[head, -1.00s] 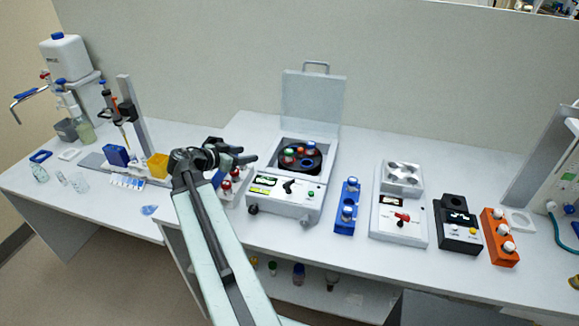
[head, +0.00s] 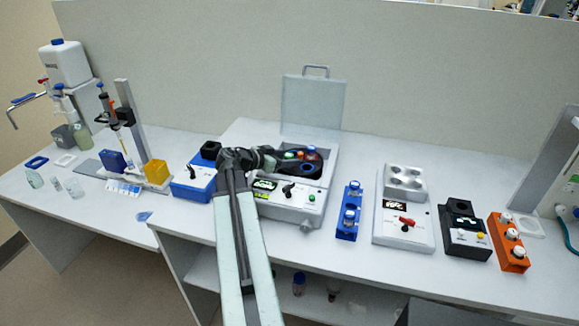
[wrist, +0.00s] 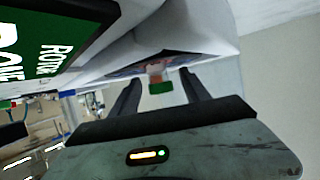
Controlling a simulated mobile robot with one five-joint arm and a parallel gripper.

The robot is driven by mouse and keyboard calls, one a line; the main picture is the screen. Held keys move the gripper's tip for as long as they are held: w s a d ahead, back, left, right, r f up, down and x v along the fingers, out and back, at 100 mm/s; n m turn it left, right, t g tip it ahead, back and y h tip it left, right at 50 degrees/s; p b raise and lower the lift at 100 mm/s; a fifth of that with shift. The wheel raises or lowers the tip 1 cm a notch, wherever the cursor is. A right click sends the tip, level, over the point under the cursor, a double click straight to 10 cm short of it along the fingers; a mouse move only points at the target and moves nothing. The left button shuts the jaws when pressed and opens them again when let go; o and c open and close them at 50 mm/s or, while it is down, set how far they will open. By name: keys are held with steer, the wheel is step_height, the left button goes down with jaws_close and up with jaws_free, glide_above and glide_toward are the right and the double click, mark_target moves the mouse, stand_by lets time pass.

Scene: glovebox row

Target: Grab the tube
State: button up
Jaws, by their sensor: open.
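The centrifuge (head: 292,206) stands open mid-bench, its lid (head: 312,104) raised. Tubes with coloured caps sit in its rotor, among them a green-capped tube (head: 289,155) and a blue-capped tube (head: 311,149). My gripper (head: 297,160) reaches in from the left over the rotor bowl and hides part of it. In the wrist view my open gripper (wrist: 161,77) has its two dark fingers apart, with a green-capped tube (wrist: 161,88) showing between them. The cap touches neither finger visibly. The depth between fingers and cap is hard to judge.
A blue rack (head: 348,210) stands right of the centrifuge, then a grey device (head: 403,222), a black device (head: 462,230) and an orange rack (head: 508,243). A blue device (head: 193,182) stands to the left.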

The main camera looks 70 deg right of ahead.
steer(key=shift+s+d+f, duration=0.3)
steer(key=shift+d, duration=0.2)
jaws_close()
steer(key=shift+r, duration=0.15)
step_height(320, 180, up, 10)
steer(key=p, duration=1)
